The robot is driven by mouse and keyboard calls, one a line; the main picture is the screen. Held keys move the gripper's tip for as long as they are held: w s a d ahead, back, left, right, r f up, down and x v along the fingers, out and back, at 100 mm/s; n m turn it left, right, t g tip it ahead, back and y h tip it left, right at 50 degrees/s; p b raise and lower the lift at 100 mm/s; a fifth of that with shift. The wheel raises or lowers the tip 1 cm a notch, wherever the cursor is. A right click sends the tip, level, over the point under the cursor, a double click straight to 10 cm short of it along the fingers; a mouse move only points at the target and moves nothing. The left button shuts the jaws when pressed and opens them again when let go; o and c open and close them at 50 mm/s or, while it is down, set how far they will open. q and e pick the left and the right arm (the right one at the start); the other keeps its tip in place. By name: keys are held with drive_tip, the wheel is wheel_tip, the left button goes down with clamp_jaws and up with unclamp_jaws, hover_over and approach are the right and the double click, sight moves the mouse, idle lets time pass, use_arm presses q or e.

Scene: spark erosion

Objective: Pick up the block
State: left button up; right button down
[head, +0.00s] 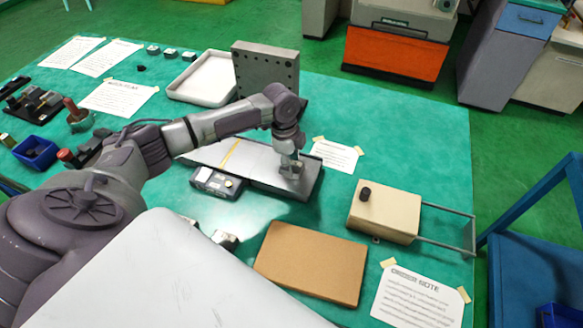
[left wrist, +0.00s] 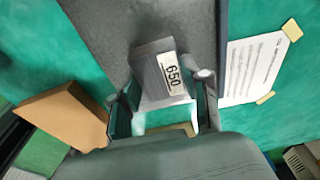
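The block (left wrist: 158,75) is a small grey metal block with a white label reading 650. It shows small in the head view (head: 292,172), on the dark grey plate (head: 262,170) of a low device with a small control box. My left gripper (head: 291,163) reaches down over it. In the left wrist view, the fingers of my left gripper (left wrist: 165,100) stand on either side of the block. The block nearly fills the space between them, and I cannot tell whether both fingers touch it. I do not make out my right gripper.
A brown board (head: 312,262) and a beige box (head: 385,212) with a black knob and metal rails lie on the green table to the right. A holed metal plate (head: 265,72) stands behind my left forearm, beside a white tray (head: 203,80). Paper notes are taped around.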

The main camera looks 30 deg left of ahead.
use_arm(q)
clamp_jaws()
drive_tip(key=shift+w+r, duration=0.1)
drive_tip(key=shift+r, duration=0.05)
